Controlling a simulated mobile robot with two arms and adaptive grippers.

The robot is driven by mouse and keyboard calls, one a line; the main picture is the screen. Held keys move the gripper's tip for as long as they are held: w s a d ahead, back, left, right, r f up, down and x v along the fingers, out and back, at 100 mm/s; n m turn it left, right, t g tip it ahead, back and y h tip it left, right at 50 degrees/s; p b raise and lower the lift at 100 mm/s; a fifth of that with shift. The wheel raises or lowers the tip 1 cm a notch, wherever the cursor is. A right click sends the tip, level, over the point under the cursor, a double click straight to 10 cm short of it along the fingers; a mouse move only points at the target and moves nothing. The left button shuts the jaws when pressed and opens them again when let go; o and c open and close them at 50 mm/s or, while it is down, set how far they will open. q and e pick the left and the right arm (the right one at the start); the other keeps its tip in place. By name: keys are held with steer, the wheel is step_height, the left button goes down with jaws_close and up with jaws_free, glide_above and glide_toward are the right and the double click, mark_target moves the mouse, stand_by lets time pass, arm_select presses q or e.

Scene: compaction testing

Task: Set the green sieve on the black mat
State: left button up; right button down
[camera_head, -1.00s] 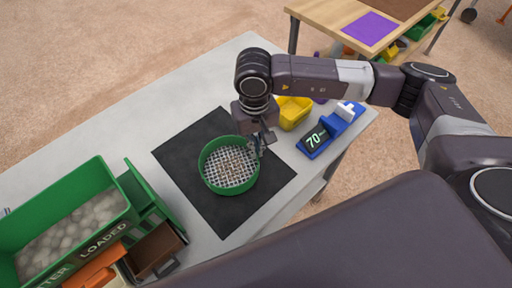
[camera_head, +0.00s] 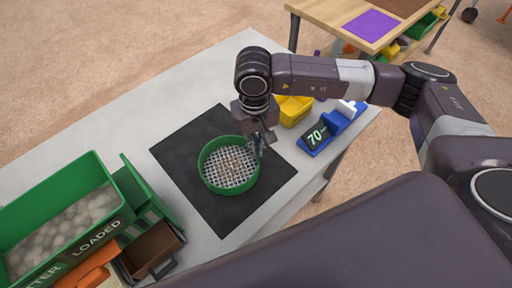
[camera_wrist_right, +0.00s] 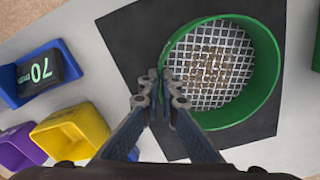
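The green sieve (camera_head: 209,184) is round with a pale mesh and brownish grains inside. It appears to sit upright on the black mat (camera_head: 185,137), inside the mat's edges. In the right wrist view the sieve (camera_wrist_right: 262,85) lies over the mat (camera_wrist_right: 128,40). My right gripper (camera_head: 258,152) is at the sieve's right rim in the head view. In the right wrist view its fingertips (camera_wrist_right: 161,88) are close together, one on each side of the rim, and look shut on it. Whether the sieve's underside touches the mat is hidden. My left gripper is not in view.
A green bin (camera_head: 121,222) of pale stones stands at the lower left, with a brown tray (camera_head: 152,248) beside it. The table's upper left is clear.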

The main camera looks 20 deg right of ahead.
steer(key=c, duration=2.7)
jaws_free()
steer(key=shift+f, duration=0.1)
steer(key=o, duration=0.6)
steer(key=shift+r+p, duration=0.85)
steer(key=shift+r, duration=1.65)
steer(key=shift+r, duration=0.1)
step_height(320, 180, up, 12)
steer(key=shift+a+f, duration=0.1)
steer(key=shift+a, duration=0.05)
